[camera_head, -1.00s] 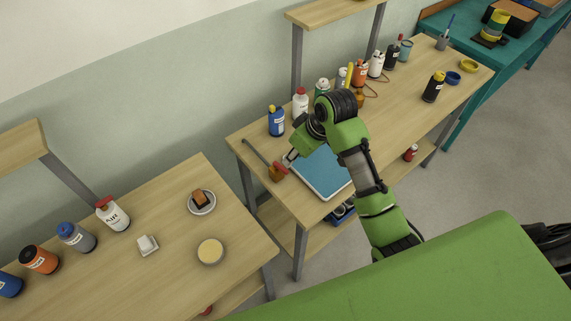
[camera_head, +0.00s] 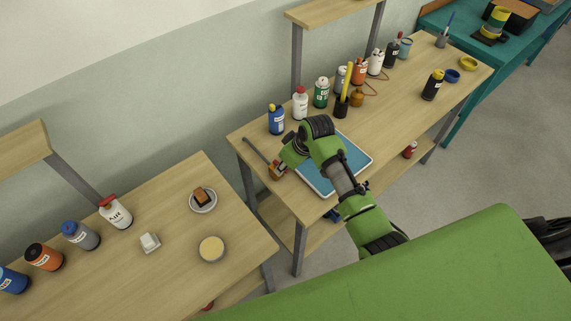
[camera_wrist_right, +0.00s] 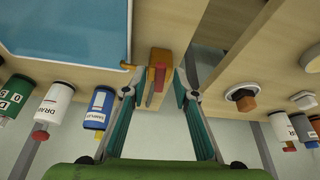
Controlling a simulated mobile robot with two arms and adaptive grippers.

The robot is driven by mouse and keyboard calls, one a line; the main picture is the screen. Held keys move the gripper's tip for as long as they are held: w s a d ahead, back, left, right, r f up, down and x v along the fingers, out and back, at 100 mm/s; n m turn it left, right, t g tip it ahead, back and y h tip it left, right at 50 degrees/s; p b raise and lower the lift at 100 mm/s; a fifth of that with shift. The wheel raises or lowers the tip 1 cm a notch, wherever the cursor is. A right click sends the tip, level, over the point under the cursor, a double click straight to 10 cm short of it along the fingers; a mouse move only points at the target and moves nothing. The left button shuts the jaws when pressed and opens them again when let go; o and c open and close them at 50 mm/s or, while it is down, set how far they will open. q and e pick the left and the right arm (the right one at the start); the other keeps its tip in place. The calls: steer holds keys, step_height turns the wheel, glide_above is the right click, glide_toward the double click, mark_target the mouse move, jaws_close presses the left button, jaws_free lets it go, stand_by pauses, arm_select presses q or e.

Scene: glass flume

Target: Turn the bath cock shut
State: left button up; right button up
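The bath cock (camera_head: 275,173), brass-coloured with a red handle, sits near the left front edge of the middle bench, at the end of a thin grey pipe (camera_head: 255,150). In the right wrist view the brass cock (camera_wrist_right: 161,57) shows with its red handle pointing between my fingers. My right gripper (camera_wrist_right: 158,90) is open, one finger on each side of the cock; I cannot tell whether either finger touches it. In the head view my right wrist partly hides the cock. My left gripper is not in view.
A blue-surfaced tray (camera_head: 348,158) with a pale rim lies right beside the cock, under my arm. A blue bottle (camera_head: 276,120) and several others line the bench's back. The left bench holds a saucer (camera_head: 213,203), a yellow-filled bowl (camera_head: 211,249) and bottles.

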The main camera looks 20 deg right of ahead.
jaws_close()
